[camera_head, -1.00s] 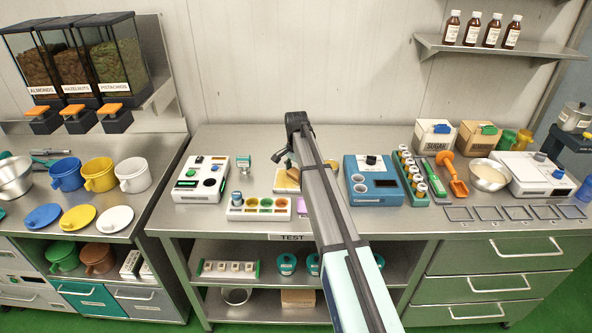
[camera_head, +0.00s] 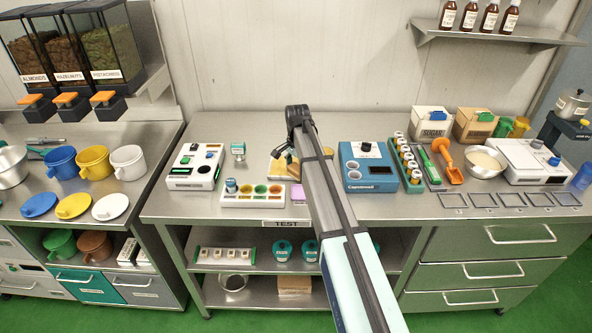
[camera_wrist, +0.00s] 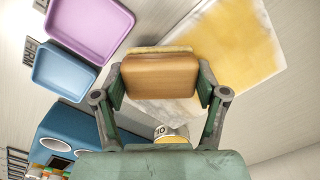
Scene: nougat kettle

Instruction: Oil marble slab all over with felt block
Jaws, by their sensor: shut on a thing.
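My gripper (camera_wrist: 161,84) is shut on the felt block (camera_wrist: 158,76), which has a brown wooden body with a pale felt edge showing along its far side. The block is over the marble slab (camera_wrist: 186,108); I cannot tell whether the felt touches it. A yellow oily patch covers the slab's upper right part in the wrist view, while the part around and below the block looks pale. In the head view the slab (camera_head: 277,168) lies mid-bench, partly hidden by my arm, and the gripper is mostly hidden there.
A can (camera_wrist: 172,134) stands close behind the block in the wrist view, partly hidden by my gripper. A purple tray (camera_wrist: 92,27), a blue tray (camera_wrist: 64,72) and a blue machine (camera_head: 367,168) are near the slab. A white machine (camera_head: 195,167) stands to its left.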

